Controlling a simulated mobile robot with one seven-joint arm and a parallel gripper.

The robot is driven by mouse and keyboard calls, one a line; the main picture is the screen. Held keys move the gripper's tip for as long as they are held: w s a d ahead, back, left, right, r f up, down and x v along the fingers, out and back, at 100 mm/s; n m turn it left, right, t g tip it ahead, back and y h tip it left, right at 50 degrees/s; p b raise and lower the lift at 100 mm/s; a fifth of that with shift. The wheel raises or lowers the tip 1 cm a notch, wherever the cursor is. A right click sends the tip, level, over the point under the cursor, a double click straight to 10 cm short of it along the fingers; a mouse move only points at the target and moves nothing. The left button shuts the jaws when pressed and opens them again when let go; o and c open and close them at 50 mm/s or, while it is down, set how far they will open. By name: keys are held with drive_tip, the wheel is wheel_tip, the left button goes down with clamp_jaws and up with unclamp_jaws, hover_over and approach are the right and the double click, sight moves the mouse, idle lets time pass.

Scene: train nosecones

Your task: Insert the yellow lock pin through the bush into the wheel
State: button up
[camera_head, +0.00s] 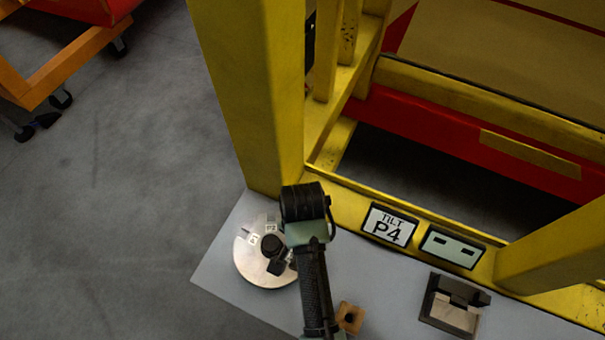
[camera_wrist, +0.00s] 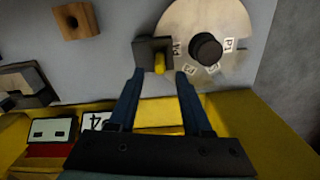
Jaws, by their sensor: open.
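The wheel is a pale metal disc (camera_wrist: 205,18) with a black central knob (camera_wrist: 206,48) and small white labels; it also shows in the head view (camera_head: 251,268). The bush is a dark square block (camera_wrist: 142,48) at the wheel's edge. The yellow lock pin (camera_wrist: 160,63) shows as a short yellow end at the bush, and how deep it sits cannot be told. My gripper (camera_wrist: 160,74) is open, with a blue finger on each side of the pin's end in the picture; no contact is visible. In the head view my arm hides the fingers and the pin.
A wooden block with a hole (camera_head: 350,318) and a dark metal fixture (camera_head: 453,305) stand on the grey table (camera_head: 225,270). Open floor (camera_head: 110,190) lies to the left.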

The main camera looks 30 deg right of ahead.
wheel_tip(320, 180, up, 9)
drive_tip(key=p, duration=0.2)
drive_tip(key=shift+f, duration=0.2)
idle(0.4)
drive_tip(key=w+a+r+n+t+h, duration=0.1)
drive_tip(key=w+a+r+n+t, duration=0.2)
drive_tip(key=w+r+n+t, duration=0.7)
drive_tip(key=w+a+r+t, duration=0.25)
drive_tip(key=w+r, duration=0.25)
drive_tip(key=r, duration=0.5)
drive_tip(key=w+a+r+t, duration=0.2)
drive_tip(key=w+a+r, duration=0.15)
drive_tip(key=r, duration=0.75)
drive_tip(key=s+a+r+n+t+b, duration=0.1)
drive_tip(key=s+r+t+b, duration=0.5)
drive_tip(key=r, duration=0.3)
drive_tip(key=s+a+r+n+t+y+b, duration=0.1)
drive_tip(key=s+r+t+b, duration=0.5)
drive_tip(key=r, duration=0.3)
drive_tip(key=shift+s+r+n+t+b, duration=0.3)
drive_tip(key=shift+s+t+b, duration=0.15)
drive_tip(key=shift+b, duration=0.35)
